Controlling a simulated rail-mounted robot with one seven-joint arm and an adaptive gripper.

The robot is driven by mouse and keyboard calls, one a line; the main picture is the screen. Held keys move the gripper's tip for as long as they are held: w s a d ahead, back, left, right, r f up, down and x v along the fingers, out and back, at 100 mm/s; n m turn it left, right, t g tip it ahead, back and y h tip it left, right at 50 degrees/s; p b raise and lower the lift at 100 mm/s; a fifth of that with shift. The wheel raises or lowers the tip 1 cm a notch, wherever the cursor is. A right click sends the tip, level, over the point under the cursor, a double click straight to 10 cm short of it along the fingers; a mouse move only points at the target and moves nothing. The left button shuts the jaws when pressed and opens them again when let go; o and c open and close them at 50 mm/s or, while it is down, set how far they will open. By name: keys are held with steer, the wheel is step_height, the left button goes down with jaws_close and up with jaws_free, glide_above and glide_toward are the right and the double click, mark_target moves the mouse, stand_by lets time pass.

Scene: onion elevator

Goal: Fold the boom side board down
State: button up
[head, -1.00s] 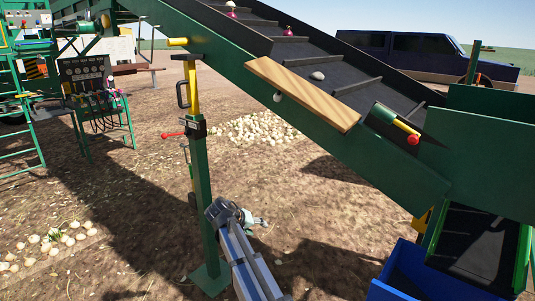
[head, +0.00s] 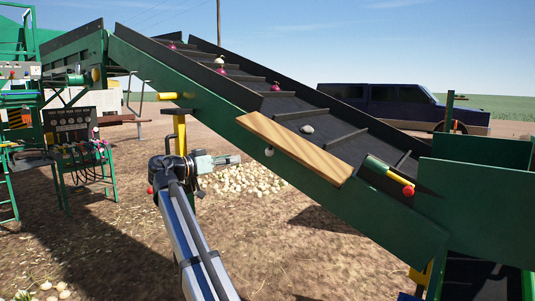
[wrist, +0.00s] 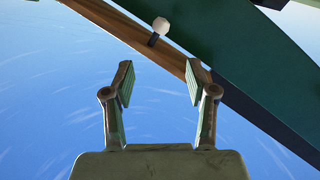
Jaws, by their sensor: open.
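The wooden side board (head: 295,146) lies along the near edge of the green boom (head: 220,98), sloping down to the right. In the wrist view the board (wrist: 118,30) is a brown strip seen from below, and the knob (wrist: 160,25) stands on a short stem beyond the fingertips. My gripper (head: 236,160) is left of the knob in the head view, apart from it. In the wrist view my gripper (wrist: 158,82) is open, with nothing between its fingers.
A conveyor belt (head: 345,138) with cross slats carries a few onions. A red-tipped yellow handle (head: 398,180) sits right of the board. A yellow-topped post (head: 179,130) stands behind my arm. An onion pile (head: 245,180) lies on the ground beneath. Open air surrounds the gripper.

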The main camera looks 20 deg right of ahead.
mark_target(269, 152)
steer(key=p+x, duration=0.4)
steer(key=x, duration=1.3)
steer(key=shift+a+f+p, duration=0.1)
steer(key=shift+p, duration=0.25)
steer(key=shift+c, duration=0.3)
jaws_close()
steer(key=shift+a, duration=0.1)
